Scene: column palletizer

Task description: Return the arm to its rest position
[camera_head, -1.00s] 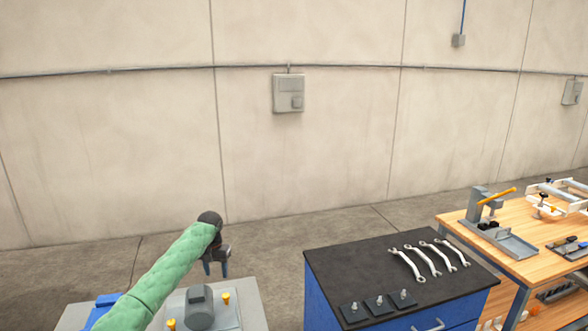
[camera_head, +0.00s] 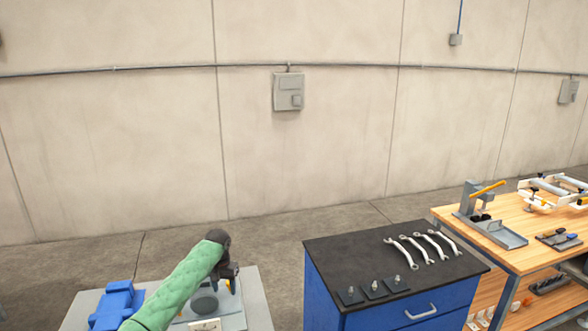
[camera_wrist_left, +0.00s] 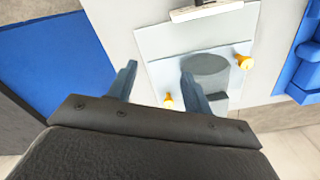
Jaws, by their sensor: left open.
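My left arm, in a green padded sleeve, reaches in from the bottom left of the head view. My left gripper (camera_head: 229,284) points down over the right part of a grey table (camera_head: 258,303). In the left wrist view its two fingers (camera_wrist_left: 158,74) are apart with nothing between them. Below them is a light plate (camera_wrist_left: 165,55) with a grey round part (camera_wrist_left: 207,70) and yellow knobs (camera_wrist_left: 243,62). I cannot tell the exact height of the fingertips above the plate. My right gripper is not in view.
A blue block (camera_head: 118,304) sits at the table's left. To the right stands a blue cabinet (camera_head: 325,297) with a black top, several wrenches (camera_head: 417,248) and small dark plates. A wooden workbench (camera_head: 515,215) with a press is farther right. Floor separates table and cabinet.

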